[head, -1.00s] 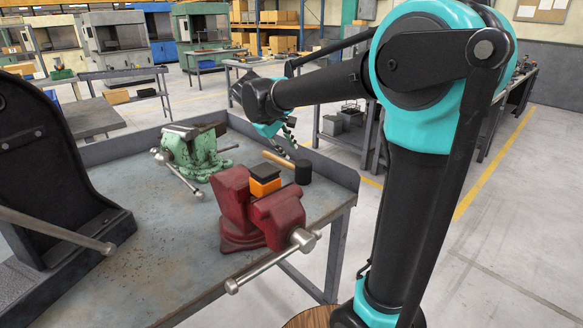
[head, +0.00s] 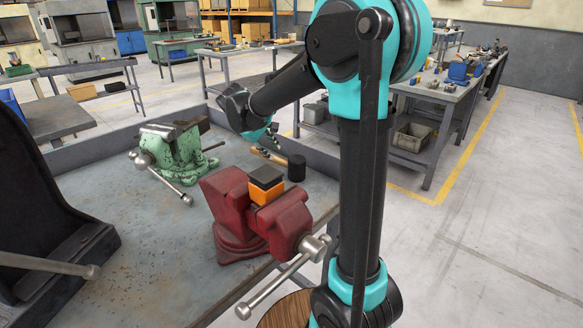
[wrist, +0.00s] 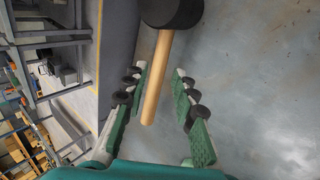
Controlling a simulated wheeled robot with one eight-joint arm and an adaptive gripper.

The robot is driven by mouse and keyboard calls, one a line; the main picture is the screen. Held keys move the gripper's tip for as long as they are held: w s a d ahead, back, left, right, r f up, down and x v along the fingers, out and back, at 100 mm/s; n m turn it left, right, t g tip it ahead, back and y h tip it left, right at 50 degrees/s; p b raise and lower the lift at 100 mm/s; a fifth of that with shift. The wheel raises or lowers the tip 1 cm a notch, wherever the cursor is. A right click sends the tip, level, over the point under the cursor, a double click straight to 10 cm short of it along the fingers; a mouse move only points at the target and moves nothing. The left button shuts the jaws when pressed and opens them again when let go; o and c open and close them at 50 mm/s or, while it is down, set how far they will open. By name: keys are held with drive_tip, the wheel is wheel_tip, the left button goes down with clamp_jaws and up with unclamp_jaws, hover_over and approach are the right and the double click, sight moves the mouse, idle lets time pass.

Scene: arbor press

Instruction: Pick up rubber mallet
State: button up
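The rubber mallet has a black head (head: 297,168) and a light wooden handle (head: 268,155), and it lies on the workbench (head: 150,240) behind the red vise. In the wrist view its head (wrist: 172,12) is at the top and its handle (wrist: 157,80) points down between my fingers. My gripper (wrist: 160,82) is open, with one green-padded finger on each side of the handle and a visible gap on both sides. In the head view my gripper (head: 272,138) is by the handle's far end, partly hidden by my arm.
A red vise (head: 255,215) holding an orange and black block (head: 265,185) stands in front of the mallet. A green vise (head: 175,150) stands to the left. A black press frame (head: 45,200) is at the far left. The bench between them is mostly clear.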

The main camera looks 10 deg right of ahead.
sight(279, 160)
drive_tip(key=shift+x, duration=4.35)
drive_tip(key=shift+s, duration=0.1)
clamp_jaws()
